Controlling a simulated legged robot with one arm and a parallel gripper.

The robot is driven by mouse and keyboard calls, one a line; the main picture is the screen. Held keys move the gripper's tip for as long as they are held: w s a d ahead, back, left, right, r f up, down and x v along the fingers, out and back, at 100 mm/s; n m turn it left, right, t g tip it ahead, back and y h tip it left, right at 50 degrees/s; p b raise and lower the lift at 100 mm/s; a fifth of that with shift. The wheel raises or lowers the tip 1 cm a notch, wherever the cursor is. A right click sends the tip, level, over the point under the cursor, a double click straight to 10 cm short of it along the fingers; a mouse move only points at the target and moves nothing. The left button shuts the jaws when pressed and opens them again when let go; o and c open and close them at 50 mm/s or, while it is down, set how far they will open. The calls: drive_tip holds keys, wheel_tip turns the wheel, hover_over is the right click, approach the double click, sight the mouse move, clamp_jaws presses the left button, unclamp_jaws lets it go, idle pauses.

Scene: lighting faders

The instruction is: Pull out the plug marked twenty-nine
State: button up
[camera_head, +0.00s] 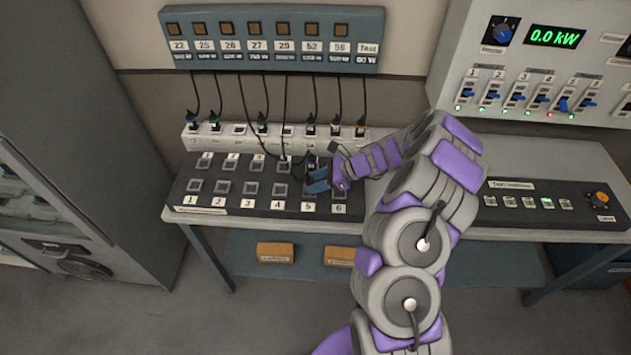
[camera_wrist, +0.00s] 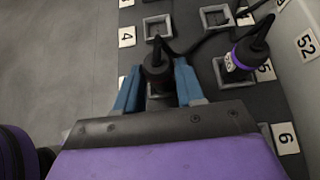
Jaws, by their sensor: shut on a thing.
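My gripper (camera_head: 318,186) is over the dark socket board (camera_head: 228,207), at the lower-row socket above number 5. In the wrist view, the blue fingers (camera_wrist: 158,92) are shut on a black plug (camera_wrist: 156,66), one on each side. No number can be read on it; its lower end and socket are mostly hidden.
The white strip (camera_head: 216,141) behind the board holds several plugs, with cables hanging from the panel. A loose cable runs close past my fingers. The fader panel (camera_head: 515,205) is on the right. Cardboard boxes (camera_head: 275,252) lie on the lower shelf.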

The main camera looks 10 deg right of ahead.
drive_tip(key=shift+w, duration=0.1)
drive_tip(key=c, duration=0.4)
drive_tip(key=shift+r, duration=0.1)
drive_tip(key=shift+r, duration=0.1)
drive_tip(key=shift+r+p, duration=2)
drive_tip(key=shift+r, duration=0.2)
drive_tip(key=shift+r, duration=0.1)
